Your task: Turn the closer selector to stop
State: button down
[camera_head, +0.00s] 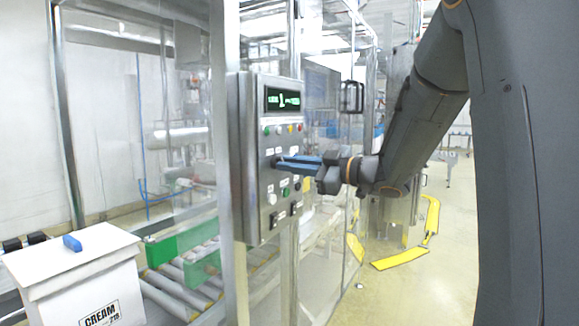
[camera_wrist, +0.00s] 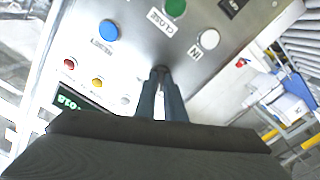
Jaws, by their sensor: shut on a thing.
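A grey control panel (camera_head: 257,215) with a green-lit display (camera_head: 282,99), buttons and selectors is mounted on the machine frame. My gripper (camera_head: 277,161) reaches in from the right with its blue fingers against the panel face. In the wrist view my gripper (camera_wrist: 161,74) is shut on a small dark selector knob (camera_wrist: 160,69), mostly hidden by the fingertips. The wrist view also shows a blue button (camera_wrist: 108,30) labelled RESET, a green button (camera_wrist: 175,7) labelled CLOSE and a white button (camera_wrist: 209,39) labelled IN. The label of the held selector is not readable.
A white box (camera_head: 85,280) marked CREAM, with a blue item (camera_head: 72,243) on top, stands at the lower left. A roller conveyor (camera_head: 190,285) runs behind clear guarding. Yellow floor barriers (camera_head: 400,259) lie to the right, with open floor in front.

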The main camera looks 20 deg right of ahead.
jog(key=c, duration=1.8)
grip_release()
jog(key=shift+c, duration=0.2)
jog(key=b+v, duration=0.1)
jog(key=v, duration=0.6)
jog(key=shift+s+d+b, duration=0.3)
jog(key=shift+d+b, duration=0.05)
jog(key=shift+b, duration=0.05)
